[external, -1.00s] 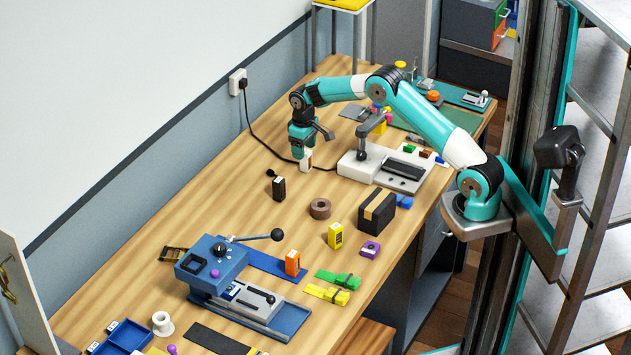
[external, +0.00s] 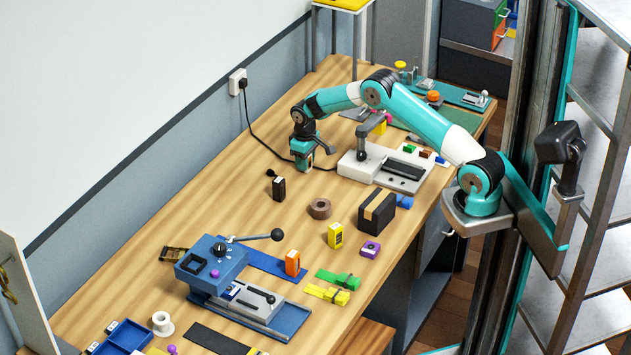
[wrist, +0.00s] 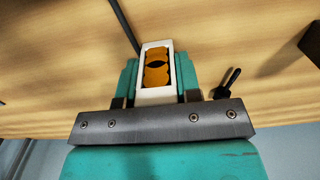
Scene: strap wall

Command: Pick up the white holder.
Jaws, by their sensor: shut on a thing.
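The white holder (wrist: 157,96) is a small upright white case with orange pieces inside, seen from above in the wrist view. My gripper (wrist: 158,72) has its teal fingers on either side of it and is shut on it. In the external view my gripper (external: 304,165) is low over the wooden table, left of the white machine, and mostly hides the holder. I cannot tell whether the holder still touches the table.
A white machine with a grey lever (external: 400,171) stands close on the right. A black cable (external: 262,140) runs just behind the gripper. A small black block (external: 279,189) stands in front, with a brown ring (external: 320,209) and a black box (external: 377,212) beyond.

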